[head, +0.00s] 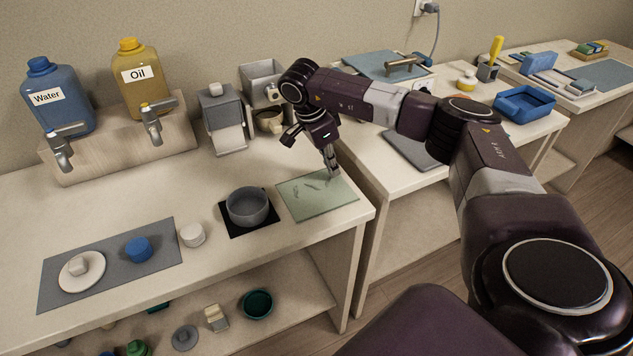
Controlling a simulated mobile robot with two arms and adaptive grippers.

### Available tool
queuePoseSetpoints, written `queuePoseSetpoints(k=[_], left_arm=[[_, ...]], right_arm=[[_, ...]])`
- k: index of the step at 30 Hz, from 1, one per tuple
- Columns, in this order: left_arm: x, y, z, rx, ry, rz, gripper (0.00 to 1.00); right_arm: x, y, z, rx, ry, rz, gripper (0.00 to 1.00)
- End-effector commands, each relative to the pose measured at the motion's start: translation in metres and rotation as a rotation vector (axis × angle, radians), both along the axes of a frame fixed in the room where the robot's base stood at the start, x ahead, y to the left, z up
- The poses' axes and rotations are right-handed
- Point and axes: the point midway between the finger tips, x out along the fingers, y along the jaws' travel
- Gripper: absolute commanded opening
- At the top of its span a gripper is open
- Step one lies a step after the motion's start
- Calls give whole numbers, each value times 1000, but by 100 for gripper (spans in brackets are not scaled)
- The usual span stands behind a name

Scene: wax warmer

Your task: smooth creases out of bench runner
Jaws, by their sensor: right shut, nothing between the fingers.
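The bench runner appears to be the pale green sheet (300,207) lying flat at the right end of the near bench. A few small darker crease-like marks show on its upper middle. My right gripper (333,171) points down at the sheet's upper right part, its fingers closed together with nothing between them. I cannot tell whether the fingertips touch the sheet. The gripper hides a small part of the sheet's far edge. My left gripper is out of view.
A grey bowl (247,206) on a black mat (235,231) stands just left of the sheet. A white round piece (192,235) and a grey mat (75,299) with a plate lie further left. Dispensers (221,117) stand behind. The bench's right edge is close.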

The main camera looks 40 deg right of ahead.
Motion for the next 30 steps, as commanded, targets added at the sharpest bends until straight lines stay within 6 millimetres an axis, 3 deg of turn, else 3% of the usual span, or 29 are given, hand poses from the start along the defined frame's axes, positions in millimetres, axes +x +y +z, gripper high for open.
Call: queuePoseSetpoints(k=[30], left_arm=[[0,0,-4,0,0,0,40]], right_arm=[[-1,0,-14,0,2,0,0]])
